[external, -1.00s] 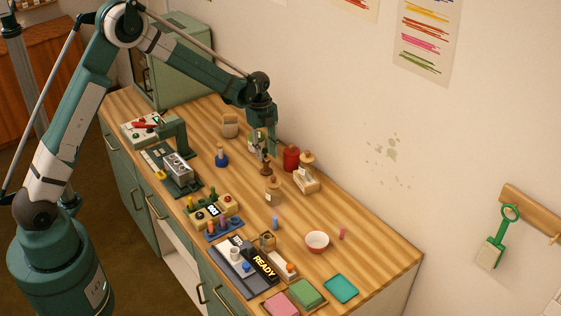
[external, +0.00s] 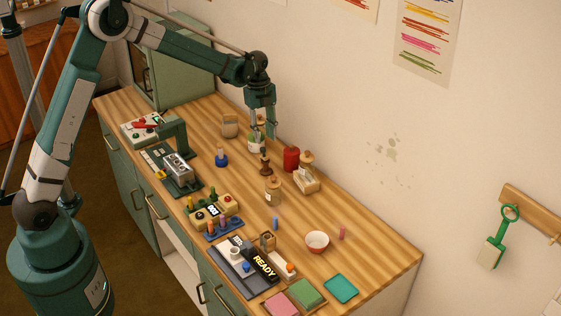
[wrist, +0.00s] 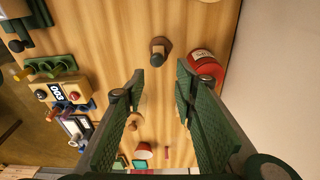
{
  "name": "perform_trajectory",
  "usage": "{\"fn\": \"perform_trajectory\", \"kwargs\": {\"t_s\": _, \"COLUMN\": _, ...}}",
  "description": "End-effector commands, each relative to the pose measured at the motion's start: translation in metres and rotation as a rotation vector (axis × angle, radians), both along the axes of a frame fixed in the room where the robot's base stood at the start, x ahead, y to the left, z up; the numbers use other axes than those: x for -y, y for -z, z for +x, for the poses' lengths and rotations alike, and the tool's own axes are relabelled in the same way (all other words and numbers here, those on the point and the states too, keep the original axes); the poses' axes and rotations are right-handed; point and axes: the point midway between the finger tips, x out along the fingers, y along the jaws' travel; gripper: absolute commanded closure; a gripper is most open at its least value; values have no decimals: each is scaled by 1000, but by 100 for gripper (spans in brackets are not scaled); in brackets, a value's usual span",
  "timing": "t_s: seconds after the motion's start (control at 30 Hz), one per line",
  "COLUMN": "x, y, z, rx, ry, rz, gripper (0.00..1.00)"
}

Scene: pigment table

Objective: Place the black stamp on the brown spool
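The brown spool (external: 265,169) stands on the table left of the red jar, and it also shows in the wrist view (wrist: 164,43). A small dark piece, apparently the black stamp (external: 265,156), sits upright on top of the spool. In the wrist view the stamp's dark end (wrist: 157,60) shows over the spool, beyond my fingertips. My gripper (external: 263,133) is above the spool and stamp, pointing down. In the wrist view my gripper (wrist: 159,84) has its green fingers wide apart with nothing between the tips.
The red jar (external: 291,159) stands close on the right, with corked jars (external: 306,180) and (external: 273,191) nearby. A blue bottle (external: 221,157) is to the left. The wall is close behind.

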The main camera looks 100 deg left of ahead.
Motion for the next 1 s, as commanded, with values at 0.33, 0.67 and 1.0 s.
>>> {"fn": "perform_trajectory", "kwargs": {"t_s": 0.33, "x": -4, "y": -38, "z": -3, "rx": 0, "ry": 0, "rz": 0, "gripper": 72}}
{"fn": "perform_trajectory", "kwargs": {"t_s": 0.67, "x": -4, "y": -42, "z": -4, "rx": 0, "ry": 0, "rz": 0, "gripper": 72}}
{"fn": "perform_trajectory", "kwargs": {"t_s": 1.0, "x": -4, "y": -42, "z": -4, "rx": 0, "ry": 0, "rz": 0, "gripper": 72}}
